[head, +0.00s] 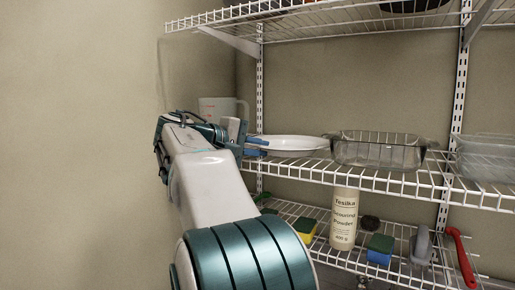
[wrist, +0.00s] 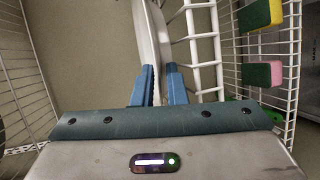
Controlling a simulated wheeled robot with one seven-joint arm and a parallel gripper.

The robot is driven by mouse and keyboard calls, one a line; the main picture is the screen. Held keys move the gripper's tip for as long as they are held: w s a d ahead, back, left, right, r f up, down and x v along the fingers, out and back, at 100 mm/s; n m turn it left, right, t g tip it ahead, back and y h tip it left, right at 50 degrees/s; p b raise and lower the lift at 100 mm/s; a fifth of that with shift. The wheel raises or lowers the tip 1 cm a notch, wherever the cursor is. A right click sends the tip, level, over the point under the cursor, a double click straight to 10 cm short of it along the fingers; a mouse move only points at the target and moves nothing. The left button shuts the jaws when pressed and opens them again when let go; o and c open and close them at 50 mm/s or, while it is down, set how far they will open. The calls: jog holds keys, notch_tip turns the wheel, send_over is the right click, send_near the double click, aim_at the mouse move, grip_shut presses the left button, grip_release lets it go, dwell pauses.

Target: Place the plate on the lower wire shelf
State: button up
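The white plate (head: 291,144) lies roughly level at the left end of the middle wire shelf (head: 402,186) of the three in the head view. I cannot tell whether it rests on the wires or is slightly above them. My gripper (head: 258,146) is at the plate's left edge. In the wrist view the plate (wrist: 152,38) is seen nearly edge-on, with its rim between the two blue fingers of my gripper (wrist: 159,80). A narrow gap shows between the fingers, and whether they press on the rim is unclear.
A clear glass dish (head: 377,153) stands just right of the plate. A measuring jug (head: 217,110) is behind my gripper. The bottom shelf (head: 290,207) holds a powder bottle (head: 344,218), sponges (head: 380,248) and brushes. A top shelf (head: 345,25) hangs above.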

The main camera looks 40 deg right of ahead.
jog(key=b+v, duration=0.1)
jog(key=v, duration=1.1)
jog(key=shift+b, duration=0.3)
jog(key=shift+w, duration=0.1)
jog(key=s+a+f+t+y, duration=0.1)
jog(key=s+a+f+y, duration=0.4)
jog(key=f, duration=0.8)
jog(key=s+a+f+t+y, duration=0.2)
jog(key=s+a+f+y, duration=0.3)
jog(key=f, duration=0.8)
jog(key=s+a+f+n+t+y, duration=0.1)
jog(key=s+a+f+y, duration=0.4)
jog(key=a+f, duration=0.5)
notch_tip(320, 180, down, 3)
jog(key=shift+a+r+t, duration=0.1)
jog(key=shift+a+t, duration=0.25)
jog(key=shift+t, duration=0.25)
jog(key=shift+s, duration=0.1)
